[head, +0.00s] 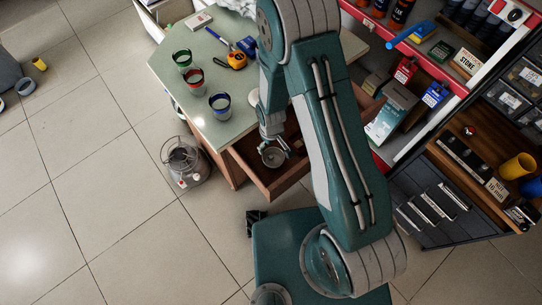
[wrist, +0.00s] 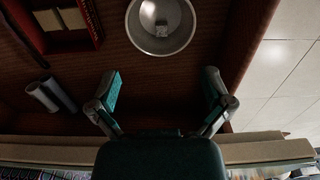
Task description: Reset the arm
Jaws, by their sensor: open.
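My gripper (head: 275,148) is over the open wooden drawer (head: 284,181) of the green-topped workbench. In the wrist view my gripper (wrist: 160,90) has its two fingers spread wide with nothing between them. A round grey metal cup (wrist: 160,45) stands in the drawer just beyond the fingertips, apart from them, with a small light object in it. The cup (head: 273,157) also shows by my fingers in the head view. My arm is stretched out from the base toward the drawer and hides part of the bench.
The bench top (head: 222,130) carries several coloured-rim cups, a tape measure (head: 236,60) and a screwdriver. A lantern-like item (head: 185,160) stands on the floor left of the drawer. Red-edged shelves (head: 430,75) stand at right. Tiled floor (head: 90,190) at left is mostly clear.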

